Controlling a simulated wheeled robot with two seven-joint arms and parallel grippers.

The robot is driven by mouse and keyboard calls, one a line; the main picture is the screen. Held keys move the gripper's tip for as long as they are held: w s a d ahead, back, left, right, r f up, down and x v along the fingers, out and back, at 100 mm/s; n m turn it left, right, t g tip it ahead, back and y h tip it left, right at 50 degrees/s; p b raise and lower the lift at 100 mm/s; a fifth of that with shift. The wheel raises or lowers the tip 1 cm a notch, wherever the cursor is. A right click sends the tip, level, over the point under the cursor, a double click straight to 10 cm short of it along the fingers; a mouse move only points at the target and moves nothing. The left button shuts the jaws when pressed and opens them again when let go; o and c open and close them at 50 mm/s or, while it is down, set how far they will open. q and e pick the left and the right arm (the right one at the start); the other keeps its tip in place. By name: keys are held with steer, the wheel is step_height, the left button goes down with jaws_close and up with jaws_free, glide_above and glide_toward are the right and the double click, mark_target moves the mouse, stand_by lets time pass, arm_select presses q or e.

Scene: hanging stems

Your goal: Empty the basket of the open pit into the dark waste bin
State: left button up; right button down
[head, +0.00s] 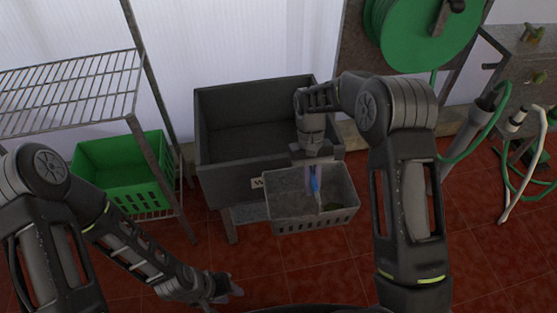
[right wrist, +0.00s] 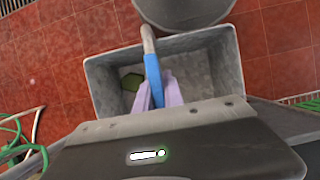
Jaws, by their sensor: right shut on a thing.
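A grey slotted basket (head: 283,204) hangs from my right gripper (head: 313,175), in front of and overlapping the dark waste bin's front right. My right gripper is shut on the basket's blue-gripped handle, which also shows in the right wrist view (right wrist: 152,68). The basket (right wrist: 103,82) looks about upright there, with a green piece (right wrist: 132,82) lying inside it. The dark waste bin (head: 222,178) stands open at the back wall, its visible inside dark and bare. My left gripper (head: 230,288) is low at the front, away from both; its jaw opening is unclear. The pit is not identifiable in view.
A wire rack (head: 75,92) with a green crate (head: 118,182) stands left of the bin. A green hose reel (head: 420,30) hangs at the upper right. Hoses and a steel bench (head: 520,45) are at the right. Red tiled floor (head: 480,245) is clear at the lower right.

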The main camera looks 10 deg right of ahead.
steer(key=r+m, duration=0.2)
steer(key=r, duration=0.2)
steer(key=r+m+y, duration=0.1)
steer(key=r, duration=0.3)
steer(key=s+r+m+y, duration=0.1)
steer(key=r+m, duration=0.1)
steer(key=r, duration=0.1)
steer(key=shift+r+m+t, duration=0.3)
steer(key=shift+r, duration=0.1)
steer(key=shift+w, duration=0.1)
